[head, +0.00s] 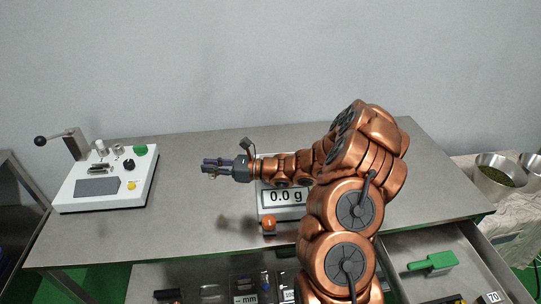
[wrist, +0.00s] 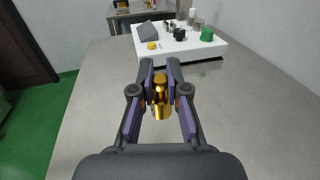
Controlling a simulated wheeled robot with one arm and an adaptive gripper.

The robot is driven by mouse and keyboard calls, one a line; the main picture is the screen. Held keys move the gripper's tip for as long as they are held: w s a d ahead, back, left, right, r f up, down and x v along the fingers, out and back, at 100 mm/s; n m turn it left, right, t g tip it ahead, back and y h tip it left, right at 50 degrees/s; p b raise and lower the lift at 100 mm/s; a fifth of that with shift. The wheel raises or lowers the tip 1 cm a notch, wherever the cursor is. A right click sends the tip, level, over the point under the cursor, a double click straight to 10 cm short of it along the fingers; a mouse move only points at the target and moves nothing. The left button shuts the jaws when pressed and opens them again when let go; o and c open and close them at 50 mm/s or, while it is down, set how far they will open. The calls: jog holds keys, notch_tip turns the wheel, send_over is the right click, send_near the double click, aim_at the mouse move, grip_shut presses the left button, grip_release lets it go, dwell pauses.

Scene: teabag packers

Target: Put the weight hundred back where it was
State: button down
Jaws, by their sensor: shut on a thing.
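A brass-coloured weight (wrist: 161,96) is between the fingers of my gripper (wrist: 160,80) in the wrist view; any mark on it cannot be read. My gripper also shows in the head view (head: 208,166), shut and above the table, left of the scale; there the weight cannot be made out. The scale (head: 264,213) stands on the table partly behind my arm, and its display reads 0.0 g. I cannot tell which spot the weight came from.
A white device (head: 127,183) with a lever, a green button and several knobs stands at the table's left; it shows ahead in the wrist view. The table (head: 190,200) between it and the scale looks mostly clear. Open drawers with tools lie along the front; one holds a green-handled tool (head: 433,263).

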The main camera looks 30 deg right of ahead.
jog(key=s+d, duration=0.5)
jog(key=s+d+r+m+t+h+b, duration=0.1)
jog(key=s+d, duration=0.4)
jog(key=s, duration=0.1)
jog(key=s+d+m+t+h+b, duration=0.1)
jog(key=s+d, duration=0.4)
jog(key=shift+s+d+r, duration=0.15)
jog(key=shift+s+d, duration=0.1)
jog(key=shift+s, duration=0.15)
jog(key=shift+s+d+t, duration=0.2)
jog(key=shift+s+t, duration=0.1)
jog(key=shift+s, duration=0.3)
jog(key=shift+w, duration=0.1)
